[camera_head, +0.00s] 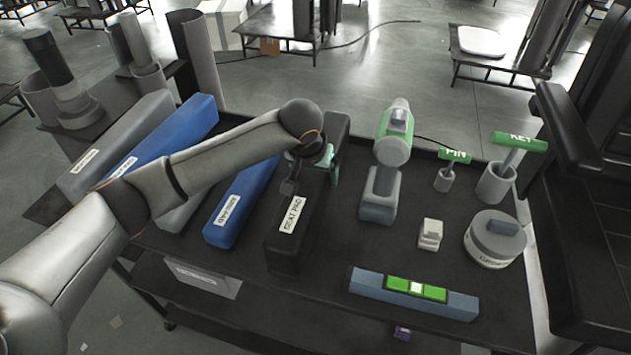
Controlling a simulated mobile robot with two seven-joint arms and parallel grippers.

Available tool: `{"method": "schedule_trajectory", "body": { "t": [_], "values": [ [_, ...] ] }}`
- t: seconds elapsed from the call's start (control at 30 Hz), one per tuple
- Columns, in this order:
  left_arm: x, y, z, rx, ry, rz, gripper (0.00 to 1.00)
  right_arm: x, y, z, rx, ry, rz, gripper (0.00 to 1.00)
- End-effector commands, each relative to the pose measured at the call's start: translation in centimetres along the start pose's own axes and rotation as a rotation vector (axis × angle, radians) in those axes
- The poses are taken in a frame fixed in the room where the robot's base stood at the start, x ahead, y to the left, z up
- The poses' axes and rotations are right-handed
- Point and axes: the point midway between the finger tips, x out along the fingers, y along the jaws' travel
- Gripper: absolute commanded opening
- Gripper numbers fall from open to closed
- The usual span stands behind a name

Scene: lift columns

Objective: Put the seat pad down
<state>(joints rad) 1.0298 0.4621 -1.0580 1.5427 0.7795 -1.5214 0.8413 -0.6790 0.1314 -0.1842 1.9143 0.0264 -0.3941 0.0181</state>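The seat pad (284,247) is a long black block with a white "SEAT PAD" label on its near end. It lies lengthwise on the dark bench top, or very close above it; I cannot tell which. My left gripper (310,172) points down at the pad's middle, with a finger towards each side of it. The wrist hides part of the pad, and I cannot tell whether the fingers press on it. My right gripper is not in view.
Blue bars (240,200) and a grey bar (115,150) lie left of the pad. A green-grey drill-like tool (380,190) stands close on its right. Farther right are a pin (445,178), a key (497,182) and a round canister (494,240). A level (412,290) lies in front.

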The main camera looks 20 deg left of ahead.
Motion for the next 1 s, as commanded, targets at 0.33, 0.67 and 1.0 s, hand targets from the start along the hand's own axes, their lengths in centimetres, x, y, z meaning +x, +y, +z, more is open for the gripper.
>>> {"method": "schedule_trajectory", "body": {
  "t": [0.33, 0.67, 1.0],
  "values": [
    [1.6, 0.0, 0.7, -0.002, 0.003, 0.001, 0.16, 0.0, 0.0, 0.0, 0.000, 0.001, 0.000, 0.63],
    [2.0, -0.1, 0.9, -0.001, -0.002, -0.001, 0.96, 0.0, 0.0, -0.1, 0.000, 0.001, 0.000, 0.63],
    [1.7, -0.1, 0.8, 0.000, 0.000, -0.001, 1.00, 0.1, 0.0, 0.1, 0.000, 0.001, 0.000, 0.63]
  ]
}}
